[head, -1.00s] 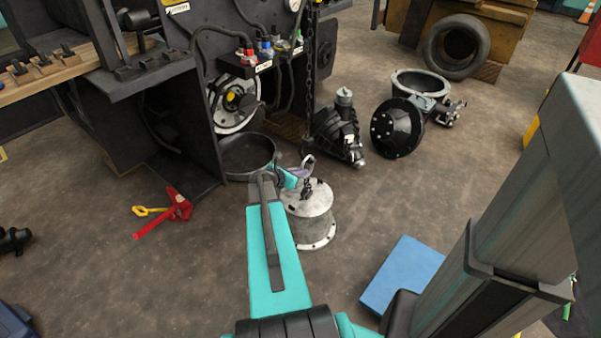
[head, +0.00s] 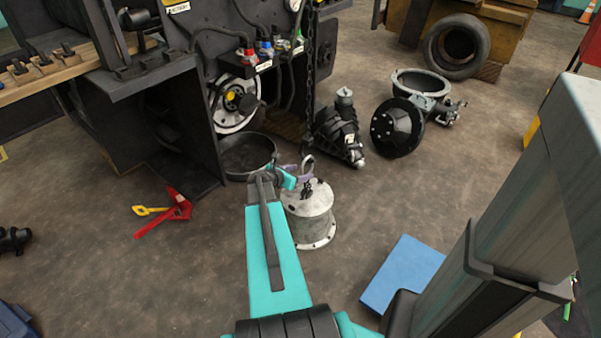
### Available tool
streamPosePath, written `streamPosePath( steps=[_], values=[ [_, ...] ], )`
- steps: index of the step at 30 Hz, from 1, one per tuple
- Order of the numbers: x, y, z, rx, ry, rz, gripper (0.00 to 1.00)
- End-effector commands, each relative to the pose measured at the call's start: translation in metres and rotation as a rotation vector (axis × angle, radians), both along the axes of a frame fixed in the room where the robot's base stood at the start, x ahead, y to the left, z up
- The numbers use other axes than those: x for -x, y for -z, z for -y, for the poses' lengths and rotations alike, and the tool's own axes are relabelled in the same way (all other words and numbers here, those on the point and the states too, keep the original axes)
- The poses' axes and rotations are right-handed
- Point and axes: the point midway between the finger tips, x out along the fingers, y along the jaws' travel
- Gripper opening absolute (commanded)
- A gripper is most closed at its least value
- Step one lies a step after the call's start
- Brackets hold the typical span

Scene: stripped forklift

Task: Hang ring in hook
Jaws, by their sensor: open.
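A short dark piece (head: 308,188), perhaps chain links with the ring, is on the drum's lid. I cannot make out the ring clearly, nor whether it touches the hook. My gripper (head: 297,175), teal and purple, is open just left of and below the hook, close to the drum's top. My own wrist partly hides the jaws, and their exact gap is hard to see.
The dark forklift body (head: 150,105) with hoses stands at left. A dark round pan (head: 247,152) is left of the gripper. Black machine parts (head: 398,128) and a tire (head: 456,47) lie behind right. A red tool (head: 175,212) and blue block (head: 402,275) lie on otherwise open floor.

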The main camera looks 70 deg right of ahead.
Motion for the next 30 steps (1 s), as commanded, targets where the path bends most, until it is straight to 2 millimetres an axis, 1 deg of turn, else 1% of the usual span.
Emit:
streamPosePath(
  steps=[30],
  values=[
    [-0.013,-0.005,-0.052,0.0,-0.001,-0.002,0.56]
  ],
)
